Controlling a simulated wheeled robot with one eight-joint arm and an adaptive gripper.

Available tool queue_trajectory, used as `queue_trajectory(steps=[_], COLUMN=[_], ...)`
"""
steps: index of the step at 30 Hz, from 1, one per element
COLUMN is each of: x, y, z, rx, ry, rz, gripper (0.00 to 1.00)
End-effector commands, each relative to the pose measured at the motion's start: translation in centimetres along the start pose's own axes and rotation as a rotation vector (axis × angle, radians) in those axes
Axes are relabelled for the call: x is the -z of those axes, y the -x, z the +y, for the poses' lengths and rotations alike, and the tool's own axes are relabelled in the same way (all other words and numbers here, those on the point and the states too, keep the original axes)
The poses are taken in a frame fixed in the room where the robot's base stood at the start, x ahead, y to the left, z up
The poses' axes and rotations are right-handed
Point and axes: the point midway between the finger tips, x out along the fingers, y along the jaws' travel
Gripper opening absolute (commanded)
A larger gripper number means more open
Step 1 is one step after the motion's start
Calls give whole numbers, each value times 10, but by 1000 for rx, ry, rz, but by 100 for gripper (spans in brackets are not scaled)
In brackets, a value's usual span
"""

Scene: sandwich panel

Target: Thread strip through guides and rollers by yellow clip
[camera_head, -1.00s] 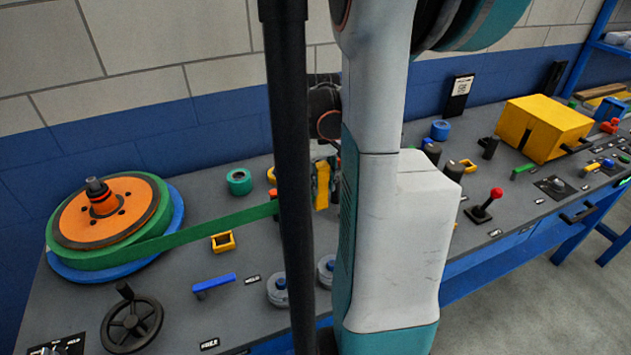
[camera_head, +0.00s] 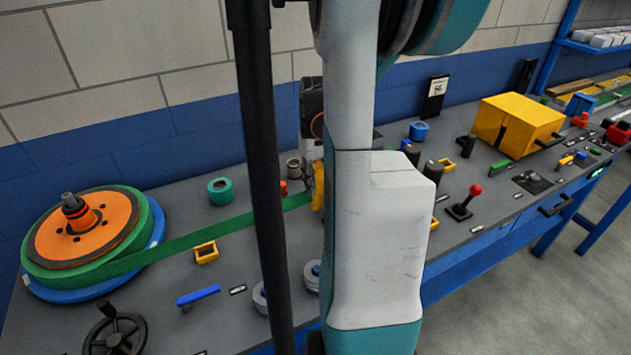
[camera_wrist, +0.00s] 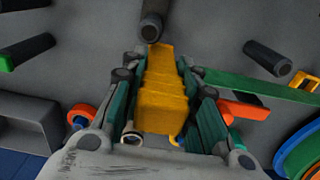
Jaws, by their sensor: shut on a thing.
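The yellow clip (camera_head: 319,187) is partly hidden behind my arm in the head view. In the wrist view the clip (camera_wrist: 162,105) sits between the teal fingers of my gripper (camera_wrist: 160,82), which is shut on it. The green strip (camera_head: 215,232) runs fairly straight from the orange-hubbed reel (camera_head: 85,228) to the clip. In the wrist view the strip (camera_wrist: 265,86) leads off to the right. A dark roller or post (camera_wrist: 151,24) is just beyond the clip's far end; I cannot tell if they touch. Dark cylinders (camera_head: 433,172) and a small yellow guide (camera_head: 447,165) stand right of my arm.
A yellow square guide (camera_head: 206,252), grey rollers (camera_head: 312,276), a blue handle (camera_head: 198,295) and a handwheel (camera_head: 113,335) are near the front left. A teal spool (camera_head: 221,190) stands behind the strip. A red-knobbed lever (camera_head: 463,205) and yellow box (camera_head: 518,128) are to the right.

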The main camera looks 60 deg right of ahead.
Motion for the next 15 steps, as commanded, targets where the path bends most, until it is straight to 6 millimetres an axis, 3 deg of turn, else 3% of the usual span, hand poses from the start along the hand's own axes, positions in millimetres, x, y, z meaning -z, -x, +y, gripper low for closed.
queue_trajectory(steps=[15], x=[0], y=[0], z=[17], rx=[0], ry=[-2], rz=[0], gripper=[1])
